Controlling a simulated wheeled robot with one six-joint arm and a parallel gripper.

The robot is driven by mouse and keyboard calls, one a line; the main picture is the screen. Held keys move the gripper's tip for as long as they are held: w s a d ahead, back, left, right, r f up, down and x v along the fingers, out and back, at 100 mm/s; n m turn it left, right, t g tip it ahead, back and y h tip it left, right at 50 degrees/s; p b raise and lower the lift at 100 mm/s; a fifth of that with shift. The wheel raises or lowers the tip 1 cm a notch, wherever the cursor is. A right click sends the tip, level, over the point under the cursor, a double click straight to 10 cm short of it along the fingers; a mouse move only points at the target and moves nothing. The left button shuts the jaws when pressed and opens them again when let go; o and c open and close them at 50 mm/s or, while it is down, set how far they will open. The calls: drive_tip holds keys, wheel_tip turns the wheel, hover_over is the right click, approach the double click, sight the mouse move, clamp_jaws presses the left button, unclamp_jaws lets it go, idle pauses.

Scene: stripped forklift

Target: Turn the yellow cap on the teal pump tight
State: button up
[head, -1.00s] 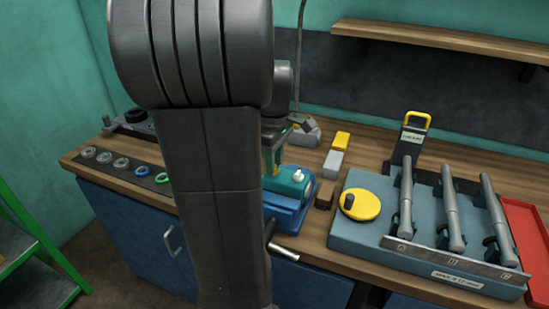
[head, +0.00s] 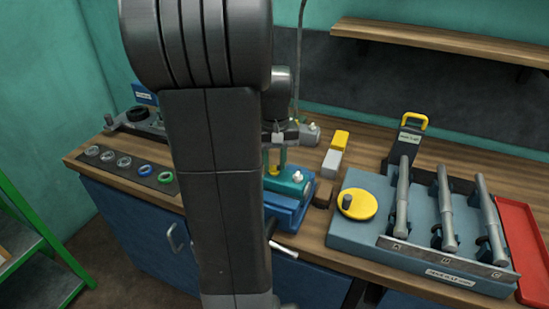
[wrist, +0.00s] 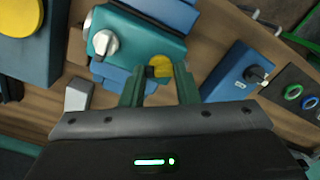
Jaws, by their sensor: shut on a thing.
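The teal pump (head: 292,181) sits in a blue vise-like holder (head: 287,212) on the bench, left of centre behind my arm. It also shows in the wrist view (wrist: 135,43), with a light knob (wrist: 104,42) on it. The yellow cap (wrist: 160,66) is on the pump's near edge in the wrist view. My gripper (wrist: 160,72) has its two green fingers on either side of the cap and is shut on it. In the head view my gripper (head: 276,160) points down at the pump, and my arm hides part of the pump and cap.
Right of the pump stands a blue fixture (head: 360,235) with a yellow disc (head: 357,204) and grey cylinders. A yellow-and-grey block (head: 335,155) lies behind. A dark strip with several rings (head: 124,162) is at the left. A red tray (head: 520,235) is far right.

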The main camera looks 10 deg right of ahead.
sight(275, 166)
drive_tip(key=m, duration=0.4)
drive_tip(key=shift+r+p, duration=0.15)
drive_tip(key=shift+p, duration=0.25)
drive_tip(key=shift+w+m, duration=0.1)
drive_tip(key=shift+m, duration=2.1)
drive_tip(key=o, duration=1)
wheel_tip(275, 166, up, 14)
drive_tip(key=shift+f, duration=0.15)
drive_tip(key=shift+f, duration=0.15)
